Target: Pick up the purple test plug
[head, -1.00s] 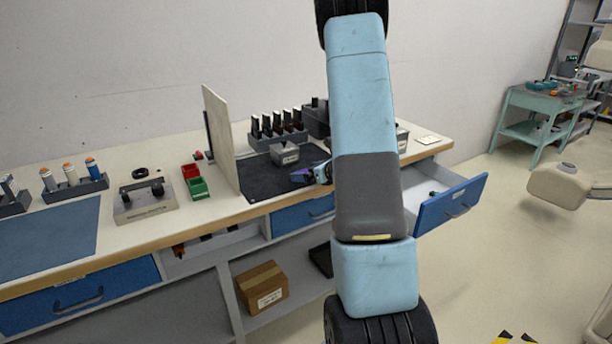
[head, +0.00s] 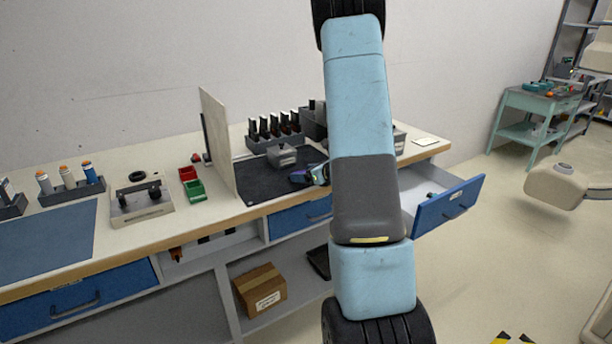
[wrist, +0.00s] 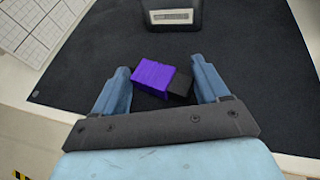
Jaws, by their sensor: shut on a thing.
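The purple test plug (wrist: 155,77) has a purple body and a black end. In the wrist view it lies between the two blue fingers of my gripper (wrist: 160,67), slightly askew, with its black end toward the right finger. My gripper is shut on it, low over the dark mat (wrist: 235,80). I cannot tell whether the plug still touches the mat. In the head view my gripper (head: 314,175) shows small at the mat's front right, partly hidden by my arm.
A grey box with a label (wrist: 172,14) stands ahead on the mat. A rack of dark upright units (head: 272,132) stands behind it. An upright panel (head: 218,140) bounds the mat's left. An open blue drawer (head: 450,208) juts out at right.

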